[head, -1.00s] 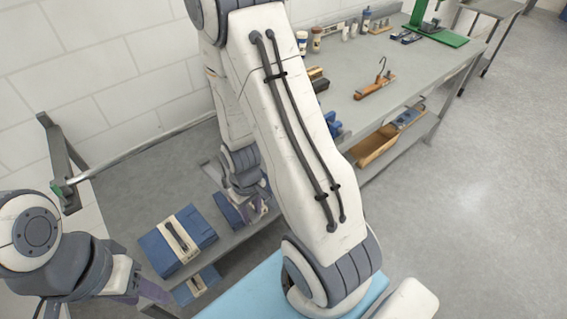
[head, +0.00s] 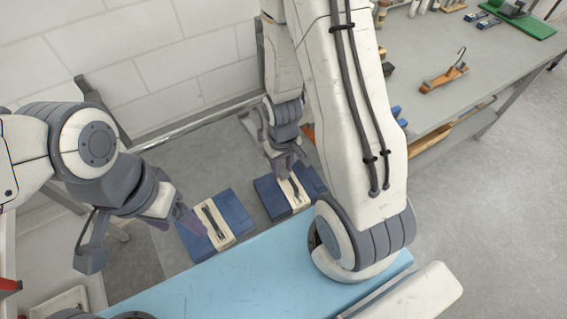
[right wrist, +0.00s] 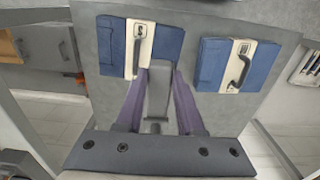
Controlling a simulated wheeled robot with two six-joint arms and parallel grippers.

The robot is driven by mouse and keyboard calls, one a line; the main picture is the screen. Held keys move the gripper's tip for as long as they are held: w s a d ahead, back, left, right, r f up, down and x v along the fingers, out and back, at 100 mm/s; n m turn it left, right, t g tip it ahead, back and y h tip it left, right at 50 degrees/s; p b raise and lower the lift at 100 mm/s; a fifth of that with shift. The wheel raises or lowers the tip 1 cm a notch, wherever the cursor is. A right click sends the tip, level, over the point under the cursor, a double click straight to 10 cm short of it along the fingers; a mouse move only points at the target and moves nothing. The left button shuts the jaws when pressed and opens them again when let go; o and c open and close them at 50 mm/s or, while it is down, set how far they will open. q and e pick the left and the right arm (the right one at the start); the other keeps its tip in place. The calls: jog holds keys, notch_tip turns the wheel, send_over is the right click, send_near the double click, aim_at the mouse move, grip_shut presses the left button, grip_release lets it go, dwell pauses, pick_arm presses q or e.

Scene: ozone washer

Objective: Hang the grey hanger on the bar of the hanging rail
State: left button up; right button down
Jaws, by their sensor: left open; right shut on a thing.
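My right gripper (head: 288,165) is shut on the grey hanger (head: 254,128), whose light grey body sticks out to the left of the fingers, close to the wall. In the right wrist view a grey part of the hanger (right wrist: 157,96) lies between the purple fingers of my right gripper (right wrist: 159,84); I cannot make out its hook. The bar of the hanging rail (head: 196,123) runs along the white wall, left of the held hanger. I cannot tell whether they touch. My left gripper (head: 140,240) is open and empty at the lower left, below the bar.
Blue cases with cream bands (head: 220,222) lie below the rail, and a second one (head: 272,197) is under my right gripper. A light blue surface (head: 215,275) is in front.

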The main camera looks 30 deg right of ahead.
jog(key=shift+w+r, duration=0.1)
jog(key=shift+w, duration=0.2)
jog(key=shift+w+d, duration=0.25)
jog(key=shift+w, duration=0.5)
jog(key=shift+w+a, duration=0.1)
jog(key=shift+w, duration=2.45)
jog(key=shift+w+f+b, duration=0.1)
jog(key=shift+f+b, duration=0.75)
jog(key=shift+f, duration=0.6)
jog(key=shift+c, duration=2.2)
grip_release()
